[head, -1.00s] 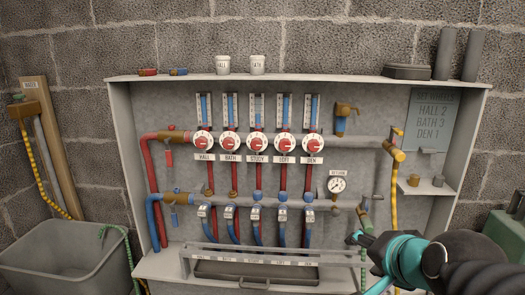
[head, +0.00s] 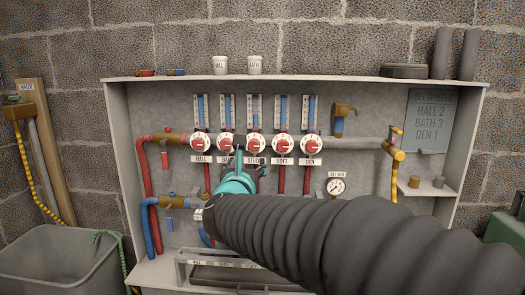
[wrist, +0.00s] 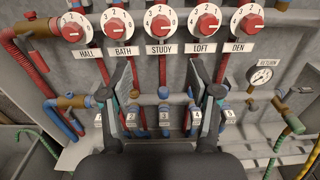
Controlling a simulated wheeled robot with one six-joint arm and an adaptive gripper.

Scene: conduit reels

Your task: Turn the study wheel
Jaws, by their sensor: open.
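The study wheel (head: 256,143) is a white dial with a red knob, the middle one in a row on the upper pipe. In the wrist view the study wheel (wrist: 160,21) is at the top centre, above its STUDY label (wrist: 161,49). My gripper (head: 251,163) is in front of the manifold, just below the study wheel in the head view, and hides part of the label. In the wrist view my gripper (wrist: 161,82) is open and empty, its fingers apart on either side of the study pipe, below the wheel. I see no contact with the wheel.
The bath wheel (wrist: 117,22) and loft wheel (wrist: 205,20) flank the study wheel closely. A return gauge (head: 336,186) is to the right. A grey bin (head: 62,255) stands at left.

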